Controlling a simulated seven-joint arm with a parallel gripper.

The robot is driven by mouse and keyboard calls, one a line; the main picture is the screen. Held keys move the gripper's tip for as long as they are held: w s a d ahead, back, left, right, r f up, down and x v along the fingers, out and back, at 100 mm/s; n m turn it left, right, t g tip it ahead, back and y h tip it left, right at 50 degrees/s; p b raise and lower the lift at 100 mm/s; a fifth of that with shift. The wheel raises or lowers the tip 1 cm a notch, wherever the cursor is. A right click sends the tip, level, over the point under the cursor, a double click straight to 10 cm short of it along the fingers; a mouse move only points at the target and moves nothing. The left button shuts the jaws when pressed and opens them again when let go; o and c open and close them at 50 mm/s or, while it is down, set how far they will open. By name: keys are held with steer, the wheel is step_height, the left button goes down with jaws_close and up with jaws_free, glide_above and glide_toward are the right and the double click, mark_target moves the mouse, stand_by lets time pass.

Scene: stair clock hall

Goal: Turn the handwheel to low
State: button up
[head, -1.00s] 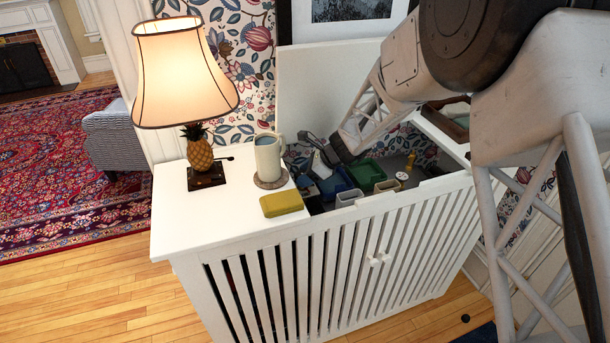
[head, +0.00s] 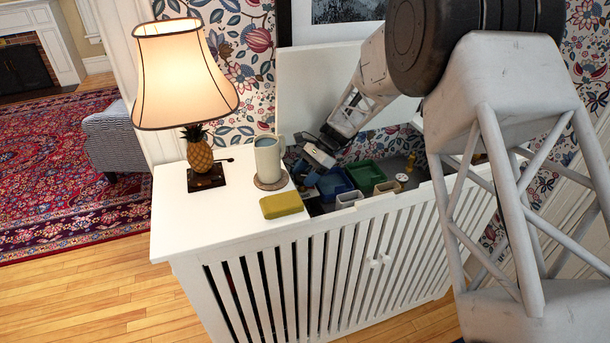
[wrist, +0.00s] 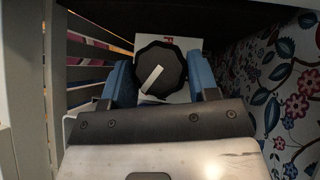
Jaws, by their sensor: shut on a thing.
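The handwheel (wrist: 171,60) is a dark, many-sided knob in the wrist view, with a white pointer bar slanting from its middle toward the lower left. It sits before a white plate (wrist: 150,40) with a red letter partly showing at the top; the knob hides the rest of the plate's markings. My gripper (wrist: 160,78) has one blue finger on each side of the knob and is shut on it. In the head view my gripper (head: 316,156) reaches down into the open left part of the white slatted cabinet (head: 230,236); the handwheel cannot be made out there.
Blue and green bins (head: 365,176) and pale small boxes stand inside the cabinet beside my gripper. A mug (head: 268,158) on a coaster, a yellow-green case (head: 281,204) and a lit lamp (head: 183,75) stand on the top. In the wrist view slats close in at left, patterned wallpaper at right.

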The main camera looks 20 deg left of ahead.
mark_target(305, 174)
stand_by(0.4)
steer(key=o, duration=0.9)
steer(key=shift+r, duration=0.5)
step_height(305, 174, up, 3)
steer(key=shift+f, duration=0.15)
steer(key=s+d+r, duration=0.1)
steer(key=s+d, duration=0.9)
steer(key=s, duration=0.2)
steer(key=shift+s, duration=0.3)
steer(key=shift+r, duration=0.1)
